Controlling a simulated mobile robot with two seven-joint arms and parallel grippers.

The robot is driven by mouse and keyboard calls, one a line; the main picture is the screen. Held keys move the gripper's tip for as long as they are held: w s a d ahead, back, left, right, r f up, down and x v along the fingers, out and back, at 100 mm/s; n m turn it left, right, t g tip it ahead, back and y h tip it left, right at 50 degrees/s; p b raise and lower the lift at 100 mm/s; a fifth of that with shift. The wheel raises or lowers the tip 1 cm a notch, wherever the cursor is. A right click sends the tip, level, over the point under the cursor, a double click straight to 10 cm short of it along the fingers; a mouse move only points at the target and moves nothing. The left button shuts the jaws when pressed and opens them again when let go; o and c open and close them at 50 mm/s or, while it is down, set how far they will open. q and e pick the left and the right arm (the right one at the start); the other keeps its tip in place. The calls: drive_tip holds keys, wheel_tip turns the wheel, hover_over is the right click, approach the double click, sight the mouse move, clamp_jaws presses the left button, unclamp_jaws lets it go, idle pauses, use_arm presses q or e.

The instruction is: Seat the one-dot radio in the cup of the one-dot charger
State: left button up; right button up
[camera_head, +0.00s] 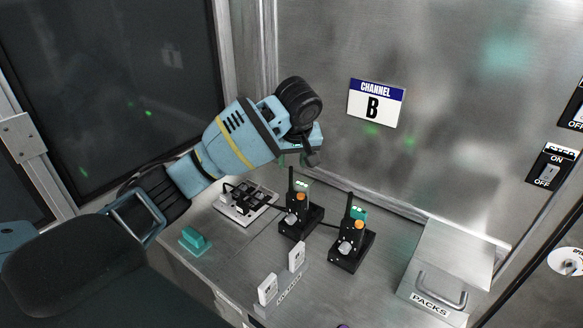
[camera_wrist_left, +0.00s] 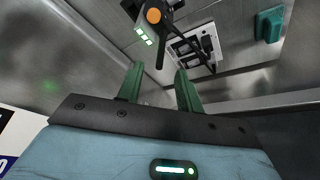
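Two dark radios with orange knobs and thin aerials stand upright in black chargers on the metal bench. I cannot read dot marks that tell which is the one-dot radio or charger. My left gripper (camera_head: 296,160) is above and behind the left radio, apart from it. In the left wrist view its green fingers (camera_wrist_left: 158,84) are spread and empty, with a radio (camera_wrist_left: 152,18) beyond them. My right gripper is not in view.
A white power strip (camera_head: 244,203) with black plugs lies left of the chargers. A teal block (camera_head: 196,239) is at the bench's left edge. Two white cards (camera_head: 267,289) stand in a grey holder in front. A metal PACKS box (camera_head: 452,254) stands right. A wall rises behind.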

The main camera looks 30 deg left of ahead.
use_arm(q)
drive_tip(key=shift+v, duration=0.85)
drive_tip(key=shift+f, duration=0.15)
